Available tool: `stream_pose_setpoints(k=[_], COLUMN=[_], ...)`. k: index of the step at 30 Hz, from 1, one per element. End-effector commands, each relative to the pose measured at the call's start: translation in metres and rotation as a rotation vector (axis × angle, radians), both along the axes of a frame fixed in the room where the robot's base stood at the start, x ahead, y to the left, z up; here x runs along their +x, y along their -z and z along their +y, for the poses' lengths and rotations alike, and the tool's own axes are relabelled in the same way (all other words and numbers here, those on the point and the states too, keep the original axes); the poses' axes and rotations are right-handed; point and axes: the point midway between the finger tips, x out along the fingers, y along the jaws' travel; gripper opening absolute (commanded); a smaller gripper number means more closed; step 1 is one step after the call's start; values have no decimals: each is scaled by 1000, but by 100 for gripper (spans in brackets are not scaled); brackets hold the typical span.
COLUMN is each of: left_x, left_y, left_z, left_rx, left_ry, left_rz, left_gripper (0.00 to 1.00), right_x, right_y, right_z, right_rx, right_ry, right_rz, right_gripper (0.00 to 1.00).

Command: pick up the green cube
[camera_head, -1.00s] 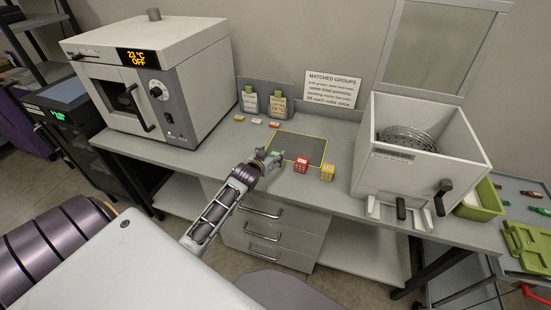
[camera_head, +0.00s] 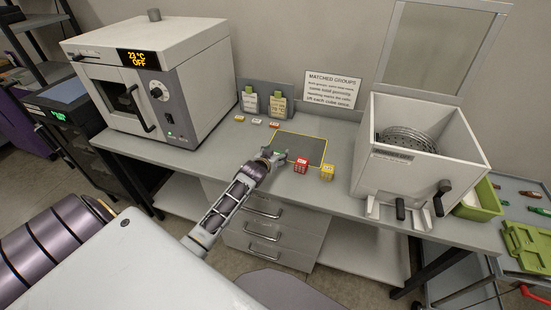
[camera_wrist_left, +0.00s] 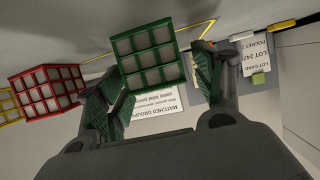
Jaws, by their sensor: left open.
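The green cube (camera_wrist_left: 148,54) has a lattice of open square cells. In the left wrist view it stands between the two fingers of my left gripper (camera_wrist_left: 157,72), which are apart, with a gap visible on the right side. In the head view my left gripper (camera_head: 274,157) is low at the front of the marked pad and hides most of the cube. My right gripper is in neither view.
The red cube (camera_head: 301,166) is close to the right of my left gripper, and the yellow cube (camera_head: 327,173) is farther right. The dark yellow-edged pad (camera_head: 305,145) lies behind. An oven (camera_head: 150,85) and a white open-lidded box (camera_head: 412,165) flank the area.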

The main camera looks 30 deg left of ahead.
Motion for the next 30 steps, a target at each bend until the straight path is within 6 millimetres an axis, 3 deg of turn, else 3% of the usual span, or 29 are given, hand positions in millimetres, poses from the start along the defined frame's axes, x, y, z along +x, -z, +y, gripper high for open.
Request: stream_pose_setpoints(k=[18,30], left_x=[5,5], left_y=[2,2], left_z=[1,1], left_rx=[1,1], left_ry=[0,0], left_rz=[0,0], left_gripper=[68,19], right_x=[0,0], right_y=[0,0], right_z=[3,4], right_rx=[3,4], right_ry=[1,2], right_rz=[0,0], right_gripper=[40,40])
